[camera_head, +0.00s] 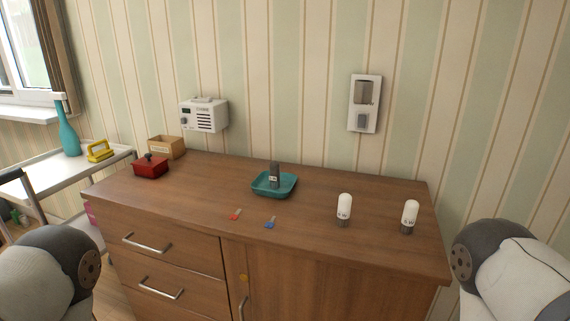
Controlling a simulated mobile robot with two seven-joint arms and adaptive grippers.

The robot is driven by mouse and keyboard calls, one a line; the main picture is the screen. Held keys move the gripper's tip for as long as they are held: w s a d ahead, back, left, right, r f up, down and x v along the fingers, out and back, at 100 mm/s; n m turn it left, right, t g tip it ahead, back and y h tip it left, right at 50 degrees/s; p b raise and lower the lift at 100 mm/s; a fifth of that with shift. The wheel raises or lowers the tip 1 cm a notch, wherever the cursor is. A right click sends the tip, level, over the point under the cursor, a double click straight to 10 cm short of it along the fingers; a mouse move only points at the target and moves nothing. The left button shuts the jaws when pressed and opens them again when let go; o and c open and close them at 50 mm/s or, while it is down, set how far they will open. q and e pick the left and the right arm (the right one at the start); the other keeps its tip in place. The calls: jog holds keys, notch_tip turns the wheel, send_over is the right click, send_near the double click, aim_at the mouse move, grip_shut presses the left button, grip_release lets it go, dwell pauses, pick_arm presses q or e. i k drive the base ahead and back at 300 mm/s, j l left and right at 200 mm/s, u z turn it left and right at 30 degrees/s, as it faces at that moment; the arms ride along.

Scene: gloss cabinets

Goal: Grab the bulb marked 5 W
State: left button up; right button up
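Two white bulbs with dark bases stand upright on the right part of the wooden cabinet top (320,185). The left bulb (344,206) is nearer the middle, and the right bulb (410,213) is close to the cabinet's right end. Each has a small dark marking ending in what looks like W. The numbers are too small to read surely, so I cannot tell which is 5 W. Only links of my two arms show, at the lower left and lower right corners. Neither gripper is in view.
A teal tray (288,187) holds a dark grey object (274,173). A red item (235,214) and a blue item (270,222) lie before it. A red lidded box (151,168) and an open tan box (167,147) stand at left. Space around the bulbs is clear.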

aim_at(411, 207)
jog(key=j+z, duration=0.4)
jog(key=i+j+z, duration=0.1)
jog(key=z, duration=0.3)
jog(key=j+z, duration=0.4)
jog(key=k+j+z, duration=0.1)
jog(key=j+z, duration=0.15)
jog(key=z, duration=0.15)
jog(key=k+j+z, duration=0.1)
jog(key=j+z, duration=0.15)
jog(key=z, duration=0.15)
